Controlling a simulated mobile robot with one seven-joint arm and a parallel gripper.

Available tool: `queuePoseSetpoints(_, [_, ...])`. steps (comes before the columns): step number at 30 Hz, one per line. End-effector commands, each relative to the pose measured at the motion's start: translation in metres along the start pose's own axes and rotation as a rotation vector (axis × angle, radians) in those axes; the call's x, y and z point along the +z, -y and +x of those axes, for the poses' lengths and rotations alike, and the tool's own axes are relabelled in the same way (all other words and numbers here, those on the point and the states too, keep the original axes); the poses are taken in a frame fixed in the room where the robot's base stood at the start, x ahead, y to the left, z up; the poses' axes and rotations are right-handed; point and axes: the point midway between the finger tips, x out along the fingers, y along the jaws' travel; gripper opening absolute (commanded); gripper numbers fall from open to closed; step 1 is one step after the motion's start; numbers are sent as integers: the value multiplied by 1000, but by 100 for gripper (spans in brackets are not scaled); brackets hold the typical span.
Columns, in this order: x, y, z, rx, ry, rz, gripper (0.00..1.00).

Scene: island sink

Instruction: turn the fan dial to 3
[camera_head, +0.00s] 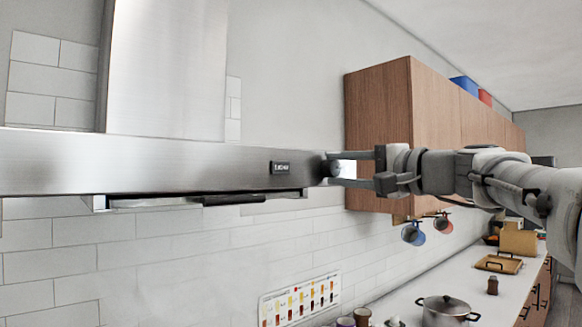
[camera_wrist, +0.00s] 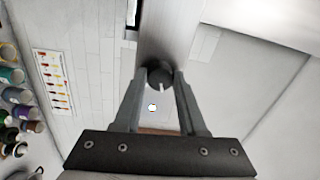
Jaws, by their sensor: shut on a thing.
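The fan dial (camera_wrist: 159,75) is a small dark round knob with a light mark on its face. It sits on the end of the steel range hood (camera_head: 150,165), and in the head view the dial (camera_head: 331,168) shows at the hood's right end. My gripper (camera_head: 342,168) reaches in from the right, level with the dial. In the wrist view my gripper (camera_wrist: 160,78) has its two fingertips on either side of the dial, shut on it. I cannot read any numbers around the dial.
A wooden wall cabinet (camera_head: 378,135) hangs behind my arm. Mugs (camera_head: 413,234) hang beneath it. A lidded pot (camera_head: 446,310) stands on the white counter (camera_head: 490,285) below. A colour chart (camera_head: 300,298) is on the tiled wall. The space around the hood's end is clear.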

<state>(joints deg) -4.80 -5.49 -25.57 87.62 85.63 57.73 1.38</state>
Motion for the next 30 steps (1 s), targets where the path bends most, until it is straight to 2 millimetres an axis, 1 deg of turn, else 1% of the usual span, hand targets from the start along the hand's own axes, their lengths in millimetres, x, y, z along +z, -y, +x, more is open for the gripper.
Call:
queuePoseSetpoints(21, [0,3,0,-5,-29,678,0])
queuePoseSetpoints(30, [0,3,0,-8,-39,925,0])
